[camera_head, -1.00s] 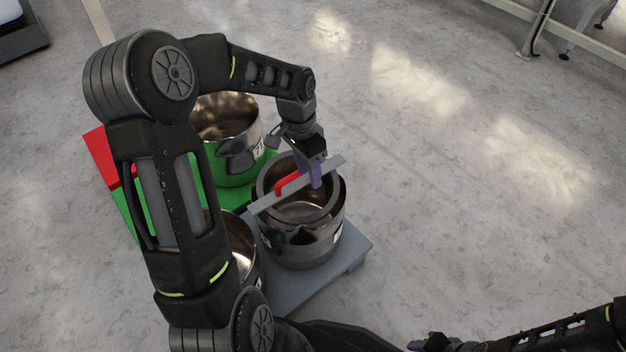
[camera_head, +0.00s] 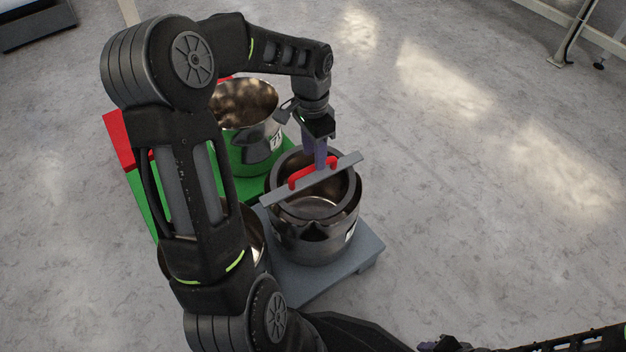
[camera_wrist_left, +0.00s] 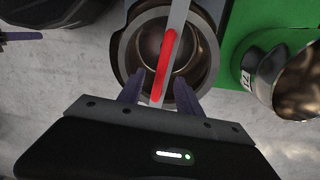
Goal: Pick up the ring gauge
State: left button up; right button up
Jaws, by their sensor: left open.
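The ring gauge is a grey ring with a flat grey bar (camera_head: 345,167) across it and a red handle (camera_head: 300,180) on the bar. It rests on the mouth of a shiny metal pot (camera_head: 312,243). My left gripper (camera_head: 320,160) is just above the handle's far right part, pointing down. In the left wrist view the gripper is open, with the red handle (camera_wrist_left: 165,62) lying between the lines of its two purple fingers; I cannot tell contact. My right gripper (camera_head: 442,344) shows only partly at the bottom edge.
The pot stands on a grey platform (camera_head: 345,268). A second metal pot (camera_head: 240,140) stands on a green base (camera_head: 245,188) behind. Another pot (camera_head: 255,238) is mostly hidden by my left arm. A red block (camera_head: 120,138) is at left. Floor to the right is clear.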

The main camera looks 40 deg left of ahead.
aim_at(313, 175)
pick_arm(q)
notch_tip(313, 175, down, 5)
jog(key=b, duration=0.3)
jog(key=shift+d, duration=0.1)
jog(key=shift+f, duration=0.1)
jog(key=shift+f, duration=0.2)
dwell(1.0)
grip_shut()
dwell(0.3)
dwell(1.0)
